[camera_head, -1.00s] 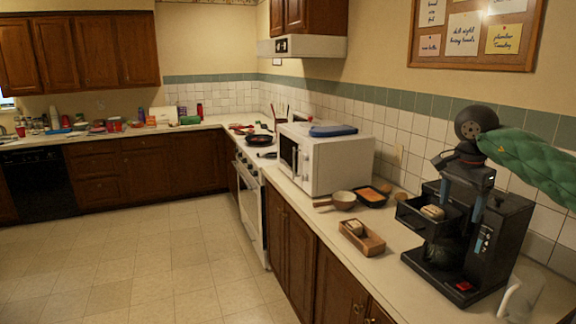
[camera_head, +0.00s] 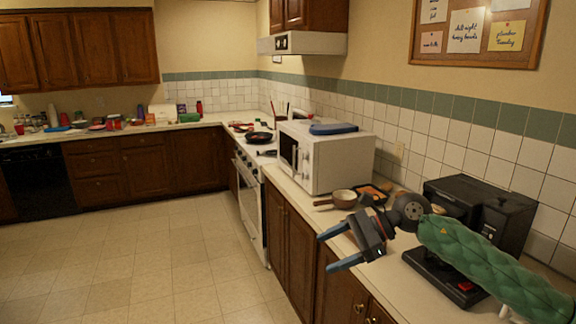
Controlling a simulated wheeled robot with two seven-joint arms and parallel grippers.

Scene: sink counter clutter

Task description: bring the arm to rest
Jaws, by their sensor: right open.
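My right arm comes in from the lower right in its green padded sleeve. My right gripper (camera_head: 338,247) is open, its two blue-tipped fingers pointing left, with nothing between them. It hangs in front of the counter's front edge, over the cabinet doors. My left gripper is not in view.
The black coffee machine (camera_head: 455,197) stands on the right counter, partly hidden behind my arm. A small pan (camera_head: 343,198) and a dark tray (camera_head: 376,190) sit by the white microwave (camera_head: 335,160). My gripper hides the counter behind it. The floor (camera_head: 170,265) at left is clear.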

